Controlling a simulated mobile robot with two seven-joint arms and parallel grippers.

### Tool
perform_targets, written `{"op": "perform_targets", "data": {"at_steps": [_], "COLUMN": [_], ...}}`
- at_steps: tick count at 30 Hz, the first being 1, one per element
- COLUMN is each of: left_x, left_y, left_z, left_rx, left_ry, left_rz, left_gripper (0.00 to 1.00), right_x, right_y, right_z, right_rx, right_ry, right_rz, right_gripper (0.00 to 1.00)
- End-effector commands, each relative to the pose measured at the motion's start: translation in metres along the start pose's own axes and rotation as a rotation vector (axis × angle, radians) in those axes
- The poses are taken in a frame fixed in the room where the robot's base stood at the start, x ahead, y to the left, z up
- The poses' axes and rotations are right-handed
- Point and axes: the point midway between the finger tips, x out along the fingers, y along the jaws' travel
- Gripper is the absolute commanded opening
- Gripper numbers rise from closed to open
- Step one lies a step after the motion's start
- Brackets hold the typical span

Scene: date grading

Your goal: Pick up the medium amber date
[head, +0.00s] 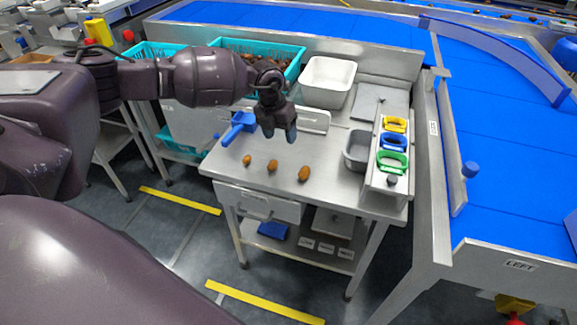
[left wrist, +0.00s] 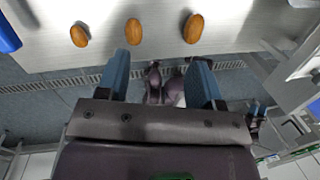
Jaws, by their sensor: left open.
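Three brown-amber dates lie in a row on the steel table (head: 335,190), growing larger from left to right. The middle one, the medium date (head: 272,166), also shows in the left wrist view (left wrist: 133,31), between the small date (head: 247,160) and the large date (head: 303,173). My left gripper (head: 280,134) is above the table, behind the row in the head view, apart from the dates. In the left wrist view its two blue fingers (left wrist: 160,84) are spread with nothing between them. My right gripper is not in view.
A blue scoop (head: 238,126) lies left of my gripper. A grey bin (head: 357,150) and a rack with yellow, blue and green handled items (head: 393,152) stand at the right. A white tub (head: 327,80) and teal crates (head: 292,68) are behind. The table front is clear.

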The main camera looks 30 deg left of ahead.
Motion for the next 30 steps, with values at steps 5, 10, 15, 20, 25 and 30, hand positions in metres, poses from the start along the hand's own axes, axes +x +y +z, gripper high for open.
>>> {"op": "perform_targets", "data": {"at_steps": [5,10,15,20,25,30], "left_x": [-0.003,0.002,0.022,0.046,0.056,0.070], "left_y": [0.024,0.026,0.028,0.031,0.033,0.034], "left_z": [-0.011,-0.015,-0.017,-0.019,-0.019,-0.019], "left_rx": [-0.060,-0.096,-0.095,-0.096,-0.094,-0.094], "left_ry": [0.068,0.087,0.088,0.089,0.086,0.087], "left_rz": [0.144,0.156,0.154,0.153,0.152,0.152], "left_gripper": [0.61,0.61,0.61,0.61,0.61,0.61], "right_x": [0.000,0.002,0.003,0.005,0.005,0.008], "right_y": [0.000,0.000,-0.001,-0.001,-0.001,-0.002], "right_z": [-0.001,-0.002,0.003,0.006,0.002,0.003], "right_rx": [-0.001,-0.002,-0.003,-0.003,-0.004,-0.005], "right_ry": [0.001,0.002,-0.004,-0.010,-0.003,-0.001], "right_rz": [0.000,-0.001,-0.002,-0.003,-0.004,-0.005], "right_gripper": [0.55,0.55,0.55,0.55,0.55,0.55]}}
